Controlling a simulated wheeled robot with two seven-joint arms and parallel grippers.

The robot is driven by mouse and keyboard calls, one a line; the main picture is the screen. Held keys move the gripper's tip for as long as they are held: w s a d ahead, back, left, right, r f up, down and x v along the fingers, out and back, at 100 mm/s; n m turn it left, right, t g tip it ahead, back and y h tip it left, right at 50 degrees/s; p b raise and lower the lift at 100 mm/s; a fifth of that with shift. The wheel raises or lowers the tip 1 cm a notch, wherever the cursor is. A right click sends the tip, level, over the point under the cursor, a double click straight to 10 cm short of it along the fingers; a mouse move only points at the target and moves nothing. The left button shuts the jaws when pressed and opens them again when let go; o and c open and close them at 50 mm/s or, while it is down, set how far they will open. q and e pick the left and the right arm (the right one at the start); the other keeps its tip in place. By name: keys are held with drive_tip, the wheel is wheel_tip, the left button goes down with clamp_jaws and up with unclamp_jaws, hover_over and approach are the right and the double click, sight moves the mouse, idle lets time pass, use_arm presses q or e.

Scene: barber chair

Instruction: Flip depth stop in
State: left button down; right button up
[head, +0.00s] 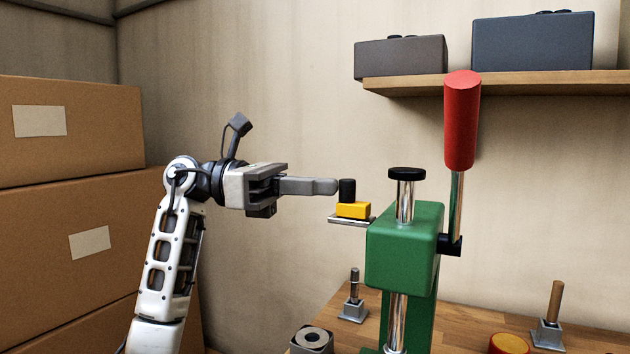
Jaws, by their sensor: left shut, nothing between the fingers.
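The green press (404,250) stands on the wooden bench with a red-gripped lever (461,120) raised upright at its right side. A black-capped steel ram (406,190) rises from its top. What looks like the depth stop, a yellow block (352,210) with an upright black peg (347,189), sticks out to the left of the green head over a thin metal plate (345,220). My left gripper (331,187) is shut and empty, pointing right. Its fingertips are just left of the black peg; I cannot tell whether they touch it. My right gripper is out of view.
Cardboard boxes (65,240) are stacked at the left. A shelf (520,85) with two dark cases is behind the press. On the bench (465,312) are small posts on square bases, a block with a ring, and a red-and-yellow round piece.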

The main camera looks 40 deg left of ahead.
use_arm(q)
drive_tip(key=x, duration=0.3)
drive_tip(key=shift+s+d+b, duration=0.25)
drive_tip(key=shift+d+b, duration=0.05)
drive_tip(key=shift+b, duration=0.05)
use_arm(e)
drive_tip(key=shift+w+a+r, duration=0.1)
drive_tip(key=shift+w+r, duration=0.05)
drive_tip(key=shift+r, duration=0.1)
use_arm(q)
drive_tip(key=shift+a+f, duration=0.1)
drive_tip(key=shift+a, duration=0.05)
drive_tip(key=b+v, duration=0.2)
drive_tip(key=v, duration=0.3)
drive_tip(key=shift+f, duration=0.1)
drive_tip(key=b, duration=0.2)
approach(340, 191)
drive_tip(key=shift+v, duration=2.15)
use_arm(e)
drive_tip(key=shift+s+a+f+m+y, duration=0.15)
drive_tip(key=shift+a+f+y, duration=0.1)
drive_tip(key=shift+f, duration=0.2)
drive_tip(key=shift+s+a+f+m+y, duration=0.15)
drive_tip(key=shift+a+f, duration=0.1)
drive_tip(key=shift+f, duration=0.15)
